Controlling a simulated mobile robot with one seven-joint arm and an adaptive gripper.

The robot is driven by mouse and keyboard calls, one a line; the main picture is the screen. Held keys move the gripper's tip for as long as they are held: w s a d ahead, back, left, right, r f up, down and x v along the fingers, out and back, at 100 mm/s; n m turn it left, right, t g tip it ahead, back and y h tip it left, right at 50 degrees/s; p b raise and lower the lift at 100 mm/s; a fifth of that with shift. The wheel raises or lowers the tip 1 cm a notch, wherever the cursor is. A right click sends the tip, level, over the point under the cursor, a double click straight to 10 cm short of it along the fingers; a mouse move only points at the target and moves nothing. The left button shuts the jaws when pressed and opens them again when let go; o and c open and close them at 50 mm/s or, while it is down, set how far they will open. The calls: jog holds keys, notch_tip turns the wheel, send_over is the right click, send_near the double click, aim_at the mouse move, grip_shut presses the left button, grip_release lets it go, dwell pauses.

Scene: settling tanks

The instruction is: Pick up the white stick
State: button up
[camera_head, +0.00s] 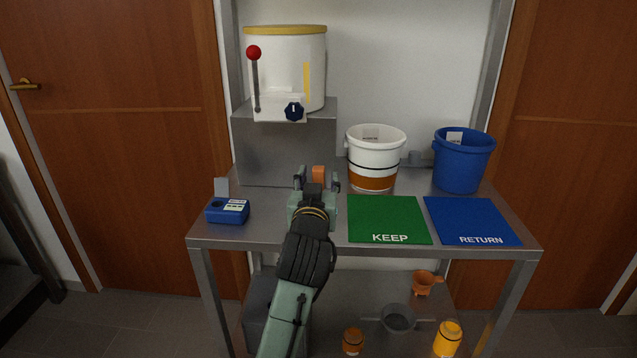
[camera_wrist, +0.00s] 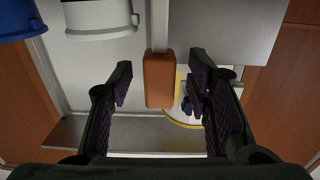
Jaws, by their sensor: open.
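I cannot pick out a white stick for certain. An orange block (camera_head: 319,172) stands just beyond my gripper (camera_head: 316,183) in the head view. In the wrist view the orange block (camera_wrist: 159,80) shows in the space between my open fingers, with gaps on both sides. A narrow pale strip (camera_wrist: 159,25) runs from its end to the top of the wrist view; I cannot tell whether it is a stick joined to the block. My gripper is open and empty above the metal table (camera_head: 270,232). My gripper and arm hide part of the table.
A white bucket (camera_head: 376,150) and a blue bucket (camera_head: 462,160) stand behind a green KEEP mat (camera_head: 388,215) and a blue RETURN mat (camera_head: 470,215). A blue device (camera_head: 224,212) sits at left. A white tank (camera_head: 290,70) with a red-knobbed lever stands on a raised box (camera_head: 280,150).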

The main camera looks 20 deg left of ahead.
jog(key=shift+w+a, duration=0.1)
jog(key=shift+w, duration=0.35)
jog(key=c, duration=1.1)
jog(key=shift+o, duration=0.2)
